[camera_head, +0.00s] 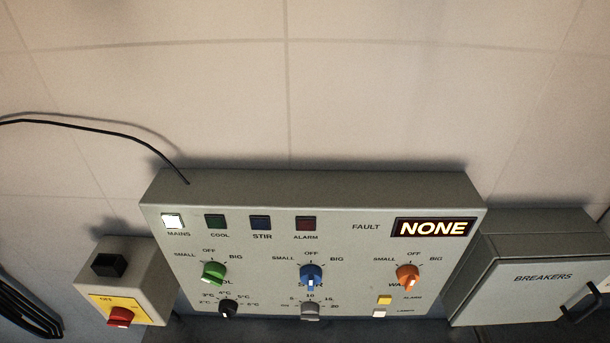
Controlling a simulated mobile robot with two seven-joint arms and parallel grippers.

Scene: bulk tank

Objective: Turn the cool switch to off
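The cool switch is a green rotary knob (214,272) at the lower left of the grey control panel (250,188) in the head view. SMALL, OFF and BIG are printed around it, with OFF at the top. The knob's grip looks slanted, its lower end toward the lower left; I cannot tell surely which mark it points to. The COOL label under it is partly hidden by the knob. The green COOL lamp (215,221) looks dark. Neither of my grippers is in view.
A blue knob (311,274), an orange knob (408,275) and a small black dial (228,307) sit nearby. The MAINS lamp (172,221) is lit white; the FAULT display (432,228) reads NONE. A red-switch box (135,275) and breaker box (530,250) flank the panel.

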